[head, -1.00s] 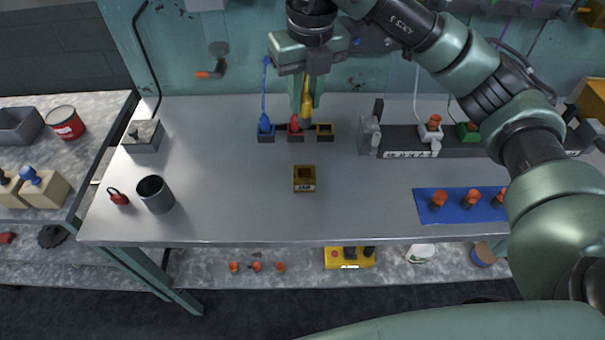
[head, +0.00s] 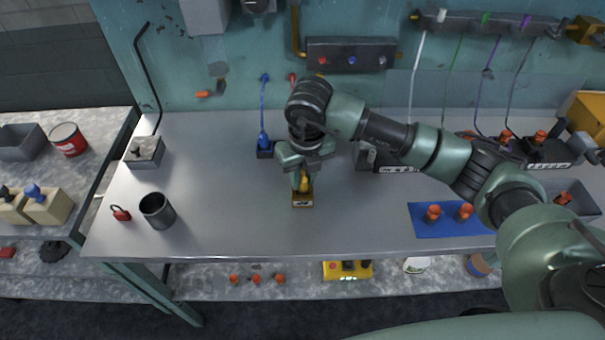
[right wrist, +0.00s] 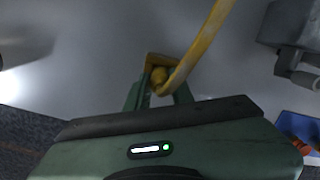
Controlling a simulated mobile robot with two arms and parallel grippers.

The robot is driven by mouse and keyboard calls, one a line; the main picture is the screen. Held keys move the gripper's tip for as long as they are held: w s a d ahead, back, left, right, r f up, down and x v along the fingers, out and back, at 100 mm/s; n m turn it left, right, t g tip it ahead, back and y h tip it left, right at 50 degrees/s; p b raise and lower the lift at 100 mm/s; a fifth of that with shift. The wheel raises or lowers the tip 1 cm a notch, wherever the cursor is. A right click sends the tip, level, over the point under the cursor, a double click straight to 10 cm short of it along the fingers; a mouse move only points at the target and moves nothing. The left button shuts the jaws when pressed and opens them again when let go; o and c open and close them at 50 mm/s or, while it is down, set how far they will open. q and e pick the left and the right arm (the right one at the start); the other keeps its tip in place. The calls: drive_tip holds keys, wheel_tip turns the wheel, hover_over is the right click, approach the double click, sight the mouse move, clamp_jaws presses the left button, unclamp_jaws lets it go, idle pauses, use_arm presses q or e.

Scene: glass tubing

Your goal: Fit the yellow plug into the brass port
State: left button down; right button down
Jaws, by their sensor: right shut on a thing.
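The brass port (head: 302,203) is a small square block with a dark label on its front, standing on the middle of the metal bench. The yellow plug (head: 305,184) is upright at the port's opening. My right gripper (head: 302,178) points down over the port and is shut on the plug. In the right wrist view the plug (right wrist: 160,76) sits between the fingers, with the port's rim (right wrist: 153,59) around it and a yellow hose (right wrist: 205,45) running up from it. How deep the plug sits is hidden. My left gripper is not in view.
A blue plug and socket (head: 264,145) stand behind on the left. A grey cup (head: 157,210) and red padlock (head: 121,213) are at the left. A blue mat (head: 420,221) with orange-topped pegs lies at the right. The bench around the port is clear.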

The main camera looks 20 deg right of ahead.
drive_tip(key=shift+f, duration=0.1)
drive_tip(key=shift+f, duration=0.15)
drive_tip(key=c, duration=1.2)
unclamp_jaws()
drive_tip(key=shift+c, duration=0.2)
drive_tip(key=shift+r, duration=0.55)
wheel_tip(320, 180, up, 11)
drive_tip(key=s+b, duration=0.1)
drive_tip(key=b, duration=0.2)
drive_tip(key=shift+s+r, duration=0.15)
drive_tip(key=shift+s, duration=0.1)
